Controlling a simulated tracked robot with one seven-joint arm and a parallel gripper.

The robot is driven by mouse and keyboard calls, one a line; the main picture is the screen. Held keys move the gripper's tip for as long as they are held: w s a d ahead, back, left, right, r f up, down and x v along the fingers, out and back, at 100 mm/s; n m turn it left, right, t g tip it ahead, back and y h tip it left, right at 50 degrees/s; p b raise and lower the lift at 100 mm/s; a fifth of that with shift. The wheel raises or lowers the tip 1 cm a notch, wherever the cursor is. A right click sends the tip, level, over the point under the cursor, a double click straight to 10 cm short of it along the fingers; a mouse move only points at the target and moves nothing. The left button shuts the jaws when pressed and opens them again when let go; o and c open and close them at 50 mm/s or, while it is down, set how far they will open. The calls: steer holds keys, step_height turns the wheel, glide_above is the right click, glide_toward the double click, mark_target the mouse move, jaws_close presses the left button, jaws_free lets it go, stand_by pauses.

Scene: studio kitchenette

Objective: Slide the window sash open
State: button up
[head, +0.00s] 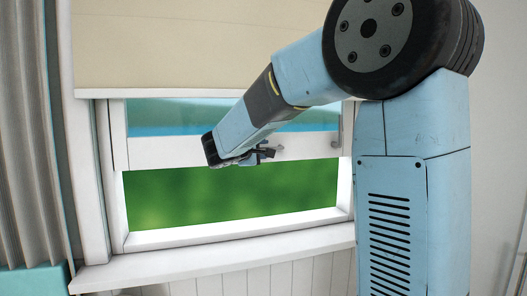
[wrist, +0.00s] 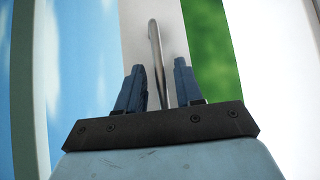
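The window sash (head: 300,147) shows as a white horizontal rail across the middle of the window, with pale blue sky above it and green below. I cannot tell whether glass fills the green part. A curved metal handle (wrist: 154,45) stands on the white rail in the wrist view, where the picture is turned sideways. My gripper (head: 264,153) is at the rail, near its middle. In the wrist view its two dark blue fingers (wrist: 160,68) are apart, one on each side of the handle. A gap shows on the right finger's side; contact on the left is unclear.
A beige blind (head: 200,45) covers the top of the window. A white sill (head: 215,259) runs along the bottom. A grey curtain (head: 28,140) hangs at the left. My arm hides the window's right upper part.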

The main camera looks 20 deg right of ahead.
steer(key=v, duration=1.1)
steer(key=shift+s, duration=0.25)
steer(key=shift+a, duration=0.1)
steer(key=s+d+f+m+g+y, duration=0.25)
steer(key=s+d+f, duration=0.2)
steer(key=s, duration=0.35)
steer(key=s+d+f+m+g+y, duration=0.2)
steer(key=s+d+f+m+g, duration=0.15)
steer(key=s+d, duration=0.3)
steer(key=s+a+f+m+y, duration=0.2)
steer(key=s+f+y, duration=0.1)
steer(key=s, duration=0.3)
steer(key=s+a+f+m+y, duration=0.1)
steer(key=s+f+m+y, duration=0.1)
steer(key=s, duration=0.5)
steer(key=shift+a+f+m+y, duration=0.35)
steer(key=shift+f+y, duration=0.5)
steer(key=shift+y, duration=0.3)
steer(key=shift+s, duration=0.15)
